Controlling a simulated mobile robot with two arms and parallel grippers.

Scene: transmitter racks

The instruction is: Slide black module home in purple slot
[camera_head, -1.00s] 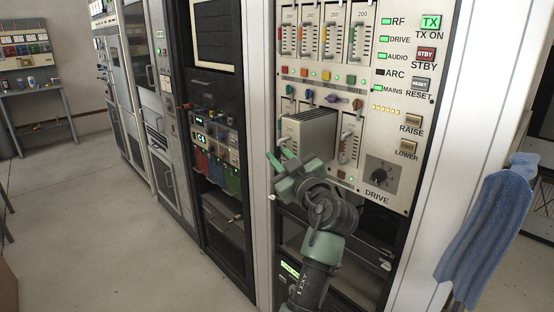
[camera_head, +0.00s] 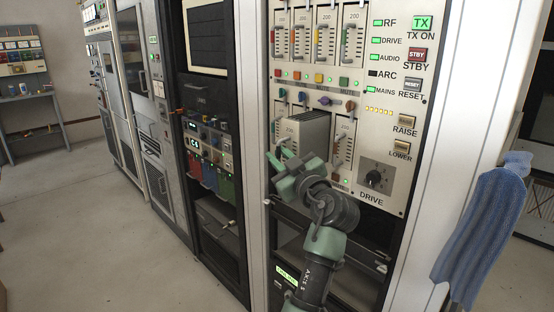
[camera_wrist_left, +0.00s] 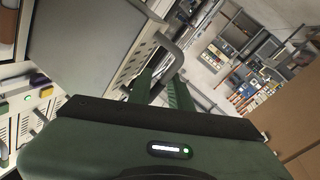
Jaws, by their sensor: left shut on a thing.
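The black module (camera_head: 309,128), a box with a dark finned top and a pale front, is partly in the lower row of the rack and sticks out of it. The purple knob (camera_head: 324,101) is just above its rear end, on the purple slot's column. My left gripper (camera_head: 283,160) is shut on the module's front handle. In the left wrist view my gripper's fingers (camera_wrist_left: 162,88) are at the grey handle (camera_wrist_left: 170,55), and the module's flat grey side (camera_wrist_left: 85,42) fills the upper left. The slot opening is hidden behind the module. My right gripper is in neither view.
A pale module with a handle (camera_head: 343,145) stands to the right in the same row, near the DRIVE dial (camera_head: 376,178). A full row of modules (camera_head: 325,40) is above. A blue cloth (camera_head: 480,225) hangs at the right. The floor at left (camera_head: 90,230) is clear.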

